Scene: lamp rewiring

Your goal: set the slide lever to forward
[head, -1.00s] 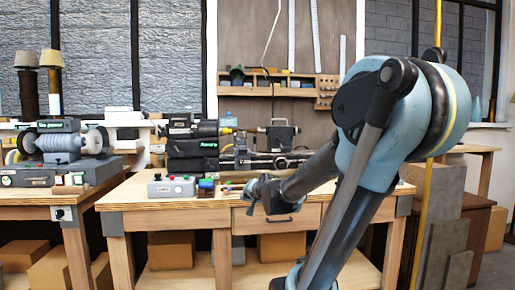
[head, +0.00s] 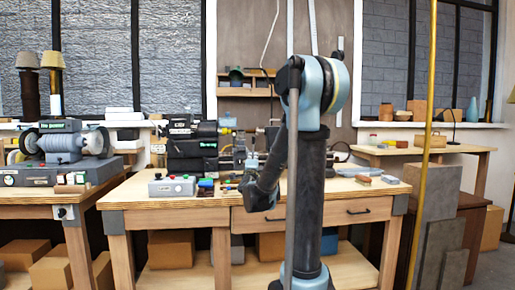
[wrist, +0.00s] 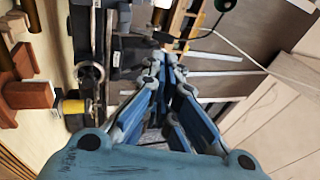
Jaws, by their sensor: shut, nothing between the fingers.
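The lathe (head: 192,150), a dark machine, stands on the wooden workbench (head: 150,195) in the head view. It also shows in the wrist view (wrist: 118,55), running down the left of the fingers. A dark round knob on a thin rod (wrist: 224,5) shows at the top edge of the wrist view; I cannot tell whether it is the slide lever. No lever marking or setting is readable. My gripper (wrist: 168,64) is shut and empty, close to the machine.
A grey control box (head: 172,187) with coloured buttons sits at the bench's front left. Red-brown blocks (wrist: 28,94) and a yellow-ended cylinder (wrist: 72,107) lie left in the wrist view. A grinder (head: 62,145) stands on the left bench. The bench's right end holds small blocks.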

